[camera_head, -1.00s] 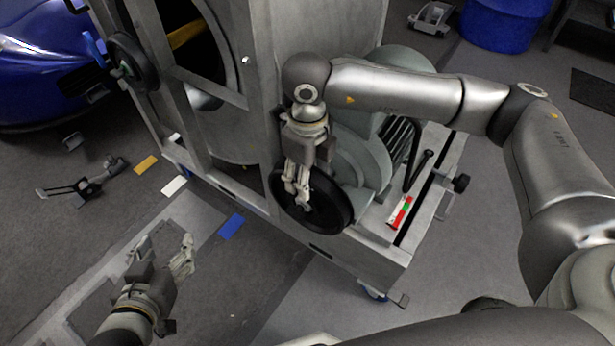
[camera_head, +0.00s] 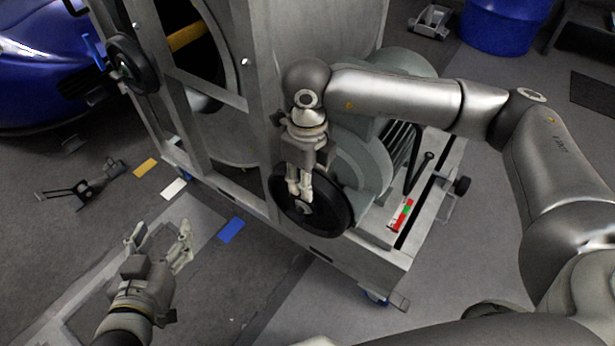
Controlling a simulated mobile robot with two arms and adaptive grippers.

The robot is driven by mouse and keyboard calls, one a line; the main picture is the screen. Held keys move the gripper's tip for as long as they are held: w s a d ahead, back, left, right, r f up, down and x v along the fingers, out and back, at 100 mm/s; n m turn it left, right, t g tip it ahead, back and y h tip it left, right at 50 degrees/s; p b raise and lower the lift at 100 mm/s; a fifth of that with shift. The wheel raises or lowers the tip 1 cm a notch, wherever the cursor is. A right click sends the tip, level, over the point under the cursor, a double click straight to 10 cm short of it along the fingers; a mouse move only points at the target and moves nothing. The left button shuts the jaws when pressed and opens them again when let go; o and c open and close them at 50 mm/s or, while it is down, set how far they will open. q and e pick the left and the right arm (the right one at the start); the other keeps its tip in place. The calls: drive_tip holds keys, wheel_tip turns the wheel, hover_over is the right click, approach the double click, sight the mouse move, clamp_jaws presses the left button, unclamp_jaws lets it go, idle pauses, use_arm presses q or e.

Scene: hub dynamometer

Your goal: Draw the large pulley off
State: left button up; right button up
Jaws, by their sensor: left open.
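The large pulley (camera_head: 338,208) is a black wheel on the front of the grey machine, at the lower end of the motor side. It sits upright around its hub. My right gripper (camera_head: 300,192) reaches down in front of it, with its two fingers close together at the hub. The fingers hide part of the hub, and whether they grip anything cannot be told. My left gripper (camera_head: 160,237) is open and empty, over the floor at the lower left, well apart from the pulley.
The grey machine frame (camera_head: 262,100) stands behind the pulley, with a smaller black wheel (camera_head: 131,65) at its upper left. A grey motor (camera_head: 372,165) sits behind the pulley. A red, white and green label (camera_head: 401,216) lies on the base.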

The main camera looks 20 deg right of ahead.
clamp_jaws()
drive_tip(key=shift+w+r, duration=0.1)
use_arm(q)
drive_tip(key=shift+w+r, duration=0.15)
drive_tip(key=shift+r, duration=0.1)
use_arm(e)
drive_tip(key=shift+r, duration=0.15)
drive_tip(key=shift+a, duration=0.1)
use_arm(q)
drive_tip(key=shift+w+d+r+t, duration=0.15)
drive_tip(key=shift+r+t, duration=0.2)
drive_tip(key=shift+t, duration=0.05)
use_arm(e)
drive_tip(key=s+a, duration=0.5)
drive_tip(key=a, duration=0.2)
drive_tip(key=shift+s, duration=0.3)
idle(0.8)
